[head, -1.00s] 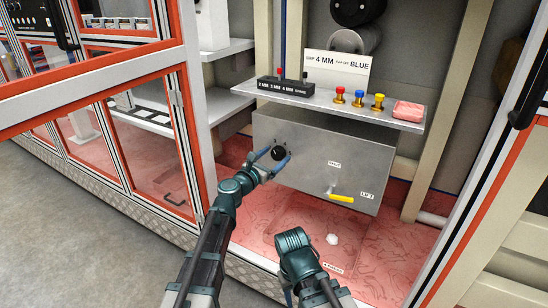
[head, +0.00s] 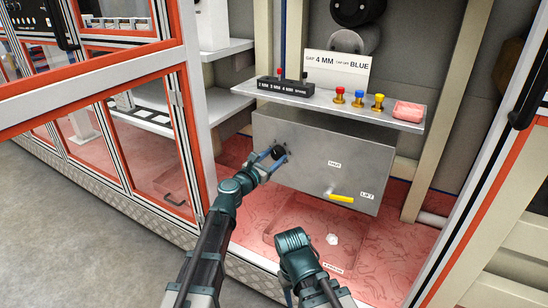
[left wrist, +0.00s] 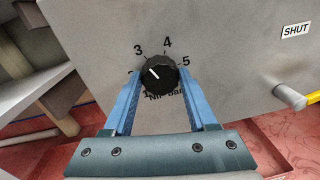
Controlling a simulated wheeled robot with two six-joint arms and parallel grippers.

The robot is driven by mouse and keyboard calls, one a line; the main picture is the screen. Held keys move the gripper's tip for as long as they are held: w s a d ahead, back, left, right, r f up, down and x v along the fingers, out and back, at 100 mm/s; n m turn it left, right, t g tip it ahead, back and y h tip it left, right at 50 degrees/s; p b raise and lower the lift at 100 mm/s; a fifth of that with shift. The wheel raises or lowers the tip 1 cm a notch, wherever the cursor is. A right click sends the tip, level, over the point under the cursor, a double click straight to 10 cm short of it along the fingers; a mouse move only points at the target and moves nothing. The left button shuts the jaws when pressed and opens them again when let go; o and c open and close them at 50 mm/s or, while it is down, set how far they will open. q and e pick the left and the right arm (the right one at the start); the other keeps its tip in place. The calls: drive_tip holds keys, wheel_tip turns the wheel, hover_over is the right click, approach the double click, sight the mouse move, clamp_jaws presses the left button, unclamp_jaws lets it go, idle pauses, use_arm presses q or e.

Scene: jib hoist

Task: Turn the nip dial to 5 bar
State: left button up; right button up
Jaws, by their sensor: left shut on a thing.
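The black nip dial (left wrist: 160,75) is on the front of a grey metal box (head: 315,150). In the left wrist view its white pointer line slants up and left, between the 2 and the 3. Printed numbers 1 to 5 run around it, with the 5 on the right. My left gripper (left wrist: 160,82) has its blue fingers on both sides of the dial and is shut on it. The dial also shows small in the head view (head: 279,152). My right arm is low in the head view; its fingers do not show clearly.
A yellow-handled lever (head: 340,198) sits low on the box, right of the dial, by the SHUT and LIFT labels. A shelf (head: 320,98) above holds red, blue and yellow knobs (head: 358,99) and a sign (head: 338,70). An orange-framed glass door (head: 150,150) stands left.

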use_arm(q)
drive_tip(key=m, duration=0.5)
drive_tip(key=shift+m+p, duration=0.3)
drive_tip(key=shift+p, duration=0.05)
drive_tip(key=m, duration=0.5)
drive_tip(key=shift+s+d+y, duration=0.1)
drive_tip(key=shift+y, duration=0.2)
drive_tip(key=m, duration=0.5)
drive_tip(key=shift+y, duration=0.3)
drive_tip(key=m, duration=0.4)
drive_tip(key=shift+d, duration=0.1)
drive_tip(key=shift+m, duration=0.4)
drive_tip(key=o, duration=1.4)
drive_tip(key=shift+c, duration=0.2)
drive_tip(key=shift+s, duration=0.1)
